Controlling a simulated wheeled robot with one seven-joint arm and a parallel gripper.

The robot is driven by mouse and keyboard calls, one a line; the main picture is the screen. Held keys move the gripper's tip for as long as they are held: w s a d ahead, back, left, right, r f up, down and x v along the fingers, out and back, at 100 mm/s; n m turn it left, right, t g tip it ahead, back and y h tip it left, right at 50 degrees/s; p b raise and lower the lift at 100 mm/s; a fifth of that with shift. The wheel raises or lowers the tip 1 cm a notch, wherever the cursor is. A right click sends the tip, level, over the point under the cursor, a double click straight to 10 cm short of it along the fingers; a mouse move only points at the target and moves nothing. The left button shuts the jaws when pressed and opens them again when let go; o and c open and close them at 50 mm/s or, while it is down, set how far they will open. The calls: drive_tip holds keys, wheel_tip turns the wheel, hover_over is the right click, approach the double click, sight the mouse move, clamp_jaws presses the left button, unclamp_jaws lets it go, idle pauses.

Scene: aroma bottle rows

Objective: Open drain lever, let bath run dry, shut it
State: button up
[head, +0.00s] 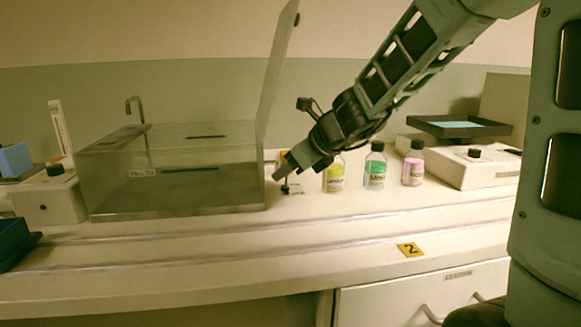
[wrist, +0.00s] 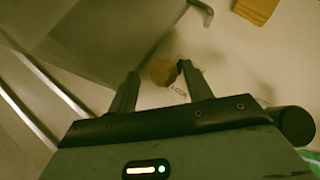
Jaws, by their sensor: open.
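The clear bath (head: 180,190) stands on the left of the counter, its lid (head: 277,70) raised. A dark line and a "FILL TO" label show on its front; I cannot tell the water level. My gripper (head: 278,172) is at the bath's right end, beside a small metal fitting (head: 291,188) that looks like the drain lever, partly hidden by my gripper. In the wrist view my gripper (wrist: 158,80) is open. A round brownish knob (wrist: 161,71) shows between and beyond its fingertips; I cannot tell whether they touch. The bath's corner (wrist: 100,35) is at upper left.
Yellow (head: 333,178), green (head: 375,170) and pink (head: 413,168) bottles stand right of my gripper. A white device (head: 470,165) and a dark tray (head: 458,127) are farther right. A tap (head: 135,108) rises behind the bath. The counter's front is clear around marker 2 (head: 410,249).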

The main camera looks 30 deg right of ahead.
drive_tip(key=p+v, duration=1)
drive_tip(key=v, duration=0.7)
drive_tip(key=shift+s, duration=0.2)
drive_tip(key=s+a+f+n+g+y, duration=0.1)
drive_tip(key=s+a+f+n+g, duration=0.2)
drive_tip(key=a+n, duration=0.55)
drive_tip(key=s+a+f+n+g+y, duration=0.1)
drive_tip(key=s+a+f+n+g, duration=0.2)
drive_tip(key=a+n, duration=0.55)
drive_tip(key=s+a+f+n+g+h, duration=0.25)
drive_tip(key=s+n, duration=0.25)
drive_tip(key=n, duration=0.6)
drive_tip(key=s+a+f+n+g+h, duration=0.1)
drive_tip(key=s+a+f+n+h, duration=0.25)
drive_tip(key=n, duration=0.65)
wheel_tip(320, 180, up, 15)
drive_tip(key=s+y+p, duration=0.2)
drive_tip(key=p, duration=1.2)
drive_tip(key=shift+a+f+n+p, duration=0.15)
drive_tip(key=shift+a+n+p, duration=0.15)
drive_tip(key=shift+a+p, duration=0.1)
